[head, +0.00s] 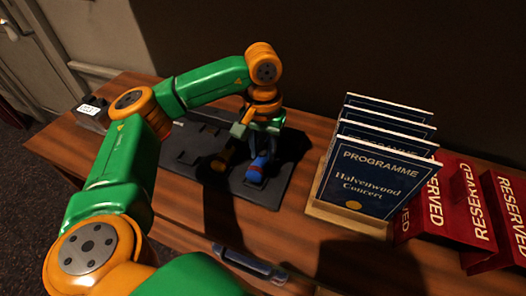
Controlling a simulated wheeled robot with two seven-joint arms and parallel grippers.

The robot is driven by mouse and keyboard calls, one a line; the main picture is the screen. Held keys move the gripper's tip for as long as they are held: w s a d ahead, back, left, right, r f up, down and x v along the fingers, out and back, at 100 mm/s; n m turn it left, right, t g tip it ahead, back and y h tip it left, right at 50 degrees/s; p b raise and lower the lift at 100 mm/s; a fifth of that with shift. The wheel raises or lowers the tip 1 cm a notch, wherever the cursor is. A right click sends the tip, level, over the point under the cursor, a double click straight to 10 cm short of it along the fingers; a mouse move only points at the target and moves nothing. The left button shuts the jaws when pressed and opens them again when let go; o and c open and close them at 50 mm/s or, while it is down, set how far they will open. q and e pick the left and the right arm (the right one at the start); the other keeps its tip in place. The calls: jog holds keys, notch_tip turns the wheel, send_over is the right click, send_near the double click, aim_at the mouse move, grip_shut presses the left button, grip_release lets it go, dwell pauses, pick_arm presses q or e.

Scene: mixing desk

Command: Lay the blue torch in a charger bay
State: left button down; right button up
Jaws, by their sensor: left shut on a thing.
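My left gripper (263,140) points down over the right part of the dark charger tray (196,133). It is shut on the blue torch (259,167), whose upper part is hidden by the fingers. The torch shows a red band near its lower end and sits at or just above the tray's right bay; I cannot tell whether it touches. Empty-looking recesses show further left. My right gripper is not in view.
A wooden rack (345,222) of dark blue programmes (375,181) stands right of the tray. Red RESERVED signs (463,205) stand beyond it. A dark handle-like object (250,263) lies at the front edge. A small labelled box (92,112) is at the far left.

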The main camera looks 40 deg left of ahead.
aim_at(263, 153)
pick_arm(q)
jog(key=shift+f, duration=0.4)
jog(key=shift+f+b, duration=0.2)
jog(key=shift+b, duration=0.1)
jog(key=c, duration=0.5)
grip_release()
jog(key=shift+r, duration=0.25)
notch_tip(263, 153, up, 12)
jog(key=p, duration=0.3)
jog(key=shift+r, duration=0.1)
